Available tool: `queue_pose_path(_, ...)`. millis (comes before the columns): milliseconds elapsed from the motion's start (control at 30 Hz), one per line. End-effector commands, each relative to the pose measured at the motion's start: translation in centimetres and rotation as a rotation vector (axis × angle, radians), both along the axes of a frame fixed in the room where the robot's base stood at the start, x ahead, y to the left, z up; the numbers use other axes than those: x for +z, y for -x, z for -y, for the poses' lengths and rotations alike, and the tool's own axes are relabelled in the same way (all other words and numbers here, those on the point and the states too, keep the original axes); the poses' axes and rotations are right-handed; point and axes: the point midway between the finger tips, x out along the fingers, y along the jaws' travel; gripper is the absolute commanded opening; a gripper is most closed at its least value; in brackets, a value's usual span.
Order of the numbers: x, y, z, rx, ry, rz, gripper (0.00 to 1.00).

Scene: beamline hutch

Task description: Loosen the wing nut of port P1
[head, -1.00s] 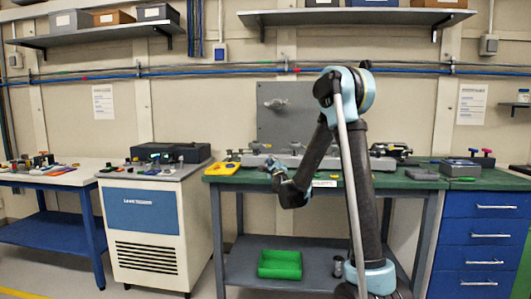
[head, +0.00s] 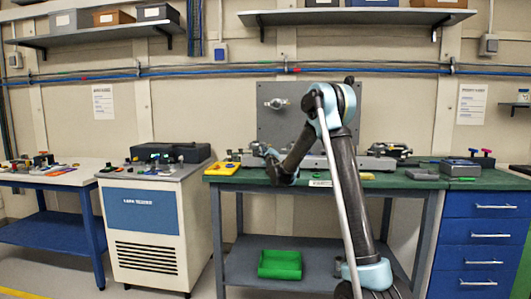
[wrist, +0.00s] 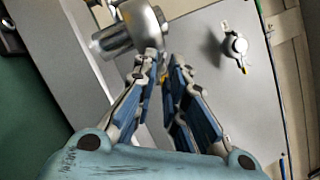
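An upright grey panel (head: 300,125) stands behind the bench, with a small metal fitting (head: 275,103) on its face. In the wrist view this fitting (wrist: 235,45) has wing-like lobes, upper right, apart from my fingers. No port label is readable, so I cannot tell which is P1. My gripper (wrist: 164,62) has its two fingers a little parted, with a narrow gap and nothing seen held. A larger rounded metal fitting (wrist: 140,25) shows just beyond the fingertips; I cannot tell whether they touch it. In the head view my gripper is small and partly hidden by my arm, over the bench.
The green bench (head: 400,183) carries metal parts along its back and a yellow tray (head: 222,168) at its left. A green bin (head: 280,264) sits on the lower shelf. A white cabinet (head: 145,225) stands left, blue drawers (head: 484,240) right.

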Motion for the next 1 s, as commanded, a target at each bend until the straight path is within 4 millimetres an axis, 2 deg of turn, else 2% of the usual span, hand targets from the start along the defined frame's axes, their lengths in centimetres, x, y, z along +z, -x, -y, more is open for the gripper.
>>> queue_pose_path(333,0.07,-0.32,-0.10,0.000,0.000,0.000,0.12)
queue_pose_path(400,0.07,-0.31,-0.10,0.000,0.000,0.000,0.00)
queue_pose_path(767,0.03,-0.28,-0.11,0.001,0.014,-0.002,0.00)
queue_pose_path(1000,0.09,-0.29,-0.01,0.001,0.107,-0.007,0.00)
